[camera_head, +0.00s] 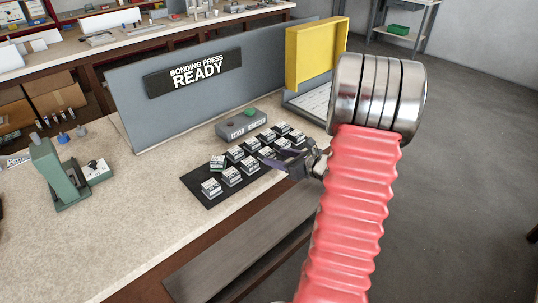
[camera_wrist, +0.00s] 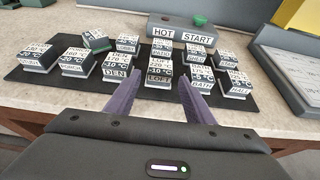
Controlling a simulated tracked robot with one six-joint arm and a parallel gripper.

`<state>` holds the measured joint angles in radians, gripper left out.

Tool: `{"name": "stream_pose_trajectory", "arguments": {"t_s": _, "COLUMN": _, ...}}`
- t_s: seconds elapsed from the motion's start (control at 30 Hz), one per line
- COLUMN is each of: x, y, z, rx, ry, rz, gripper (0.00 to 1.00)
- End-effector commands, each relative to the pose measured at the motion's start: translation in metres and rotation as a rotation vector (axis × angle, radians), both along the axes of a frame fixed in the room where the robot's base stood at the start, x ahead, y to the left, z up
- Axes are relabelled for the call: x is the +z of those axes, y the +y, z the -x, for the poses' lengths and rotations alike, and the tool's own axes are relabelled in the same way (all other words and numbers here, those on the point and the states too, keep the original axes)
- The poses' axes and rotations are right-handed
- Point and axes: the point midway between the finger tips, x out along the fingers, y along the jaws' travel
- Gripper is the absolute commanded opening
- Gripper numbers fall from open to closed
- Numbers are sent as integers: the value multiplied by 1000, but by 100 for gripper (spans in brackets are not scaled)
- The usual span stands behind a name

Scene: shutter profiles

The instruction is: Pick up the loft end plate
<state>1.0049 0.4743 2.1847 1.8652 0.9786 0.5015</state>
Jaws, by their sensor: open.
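The loft end plate (camera_wrist: 160,68), a small block with a white top marked LOFT 220 -10 °C and a dark front, sits in the front row on a black mat (camera_wrist: 75,90). My gripper (camera_wrist: 162,95) is open and empty, its two purple-grey fingers spread to either side of the LOFT block's near end. They look close to it, but contact cannot be told. In the head view my gripper (camera_head: 270,160) reaches in from the right over the mat's near edge. It partly hides blocks there.
The DEN block (camera_wrist: 116,68) stands just left of the LOFT block and the BATH block (camera_wrist: 203,76) just right. Several similar blocks fill the mat. Behind is a grey HOT START box (camera_wrist: 182,32); a yellow-lidded press (camera_head: 315,52) stands beyond.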

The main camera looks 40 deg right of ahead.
Motion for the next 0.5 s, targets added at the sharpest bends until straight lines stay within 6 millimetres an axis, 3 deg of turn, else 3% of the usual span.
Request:
{"name": "stream_pose_trajectory", "arguments": {"t_s": 0.17, "x": -2, "y": 1, "z": -6, "rx": 1, "ry": 0, "rz": 1, "gripper": 48}}
{"name": "stream_pose_trajectory", "arguments": {"t_s": 0.5, "x": -18, "y": 2, "z": -43, "rx": 2, "ry": 0, "rz": 0, "gripper": 48}}
